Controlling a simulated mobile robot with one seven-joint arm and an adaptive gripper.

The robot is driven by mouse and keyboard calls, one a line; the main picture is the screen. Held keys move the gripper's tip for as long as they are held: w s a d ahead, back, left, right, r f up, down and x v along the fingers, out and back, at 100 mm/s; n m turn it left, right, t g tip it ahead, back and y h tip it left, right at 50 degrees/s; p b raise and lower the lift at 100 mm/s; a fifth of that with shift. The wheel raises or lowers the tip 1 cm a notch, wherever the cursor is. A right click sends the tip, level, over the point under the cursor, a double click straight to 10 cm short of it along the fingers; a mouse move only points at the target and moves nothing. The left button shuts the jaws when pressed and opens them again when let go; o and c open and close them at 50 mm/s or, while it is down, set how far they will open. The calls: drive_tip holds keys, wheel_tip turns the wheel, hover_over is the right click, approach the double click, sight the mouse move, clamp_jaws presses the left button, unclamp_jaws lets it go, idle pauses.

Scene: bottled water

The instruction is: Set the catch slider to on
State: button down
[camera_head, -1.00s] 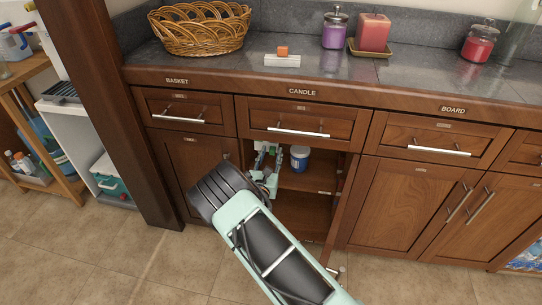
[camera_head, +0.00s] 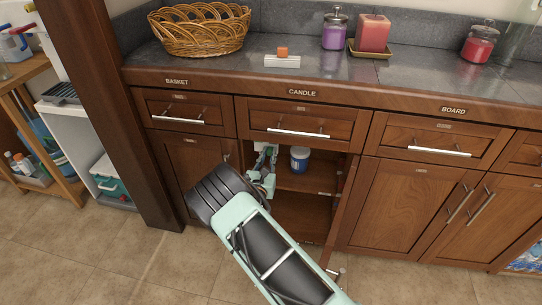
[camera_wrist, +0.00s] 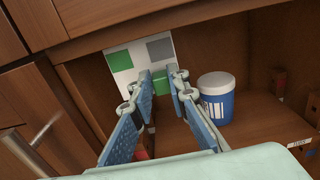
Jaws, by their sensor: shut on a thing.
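In the wrist view, a white panel (camera_wrist: 136,55) with a green square and a grey square is inside the open cabinet, under its top edge. A green block (camera_wrist: 160,86) in front of the panel sits between the fingertips of my gripper (camera_wrist: 163,82), which is shut on it. I take this block as the catch slider's knob; no label on it is readable. In the head view my gripper (camera_head: 265,158) reaches into the cabinet opening below the CANDLE drawer, and my arm hides the lower left of the opening.
A blue tub with a white lid (camera_head: 299,159) stands on the cabinet shelf (camera_head: 310,180), right of my gripper. It also shows in the wrist view (camera_wrist: 215,98). A white base with an orange block (camera_head: 282,58) sits on the counter. The cabinet door (camera_head: 340,215) stands open at right.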

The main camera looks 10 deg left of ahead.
drive_tip(key=a+b, duration=0.1)
drive_tip(key=a, duration=0.3)
drive_tip(key=shift+s+a+f+b, duration=0.1)
drive_tip(key=shift+s+a+b, duration=0.05)
drive_tip(key=shift+a+b, duration=0.2)
drive_tip(key=shift+a, duration=0.2)
drive_tip(key=c, duration=1.8)
unclamp_jaws()
drive_tip(key=shift+a, duration=0.1)
drive_tip(key=shift+c, duration=0.2)
drive_tip(key=shift+s, duration=0.1)
drive_tip(key=s, duration=1.2)
drive_tip(key=shift+d, duration=0.4)
drive_tip(key=shift+w+d+r, duration=0.1)
drive_tip(key=shift+w+r, duration=0.05)
drive_tip(key=shift+r, duration=0.05)
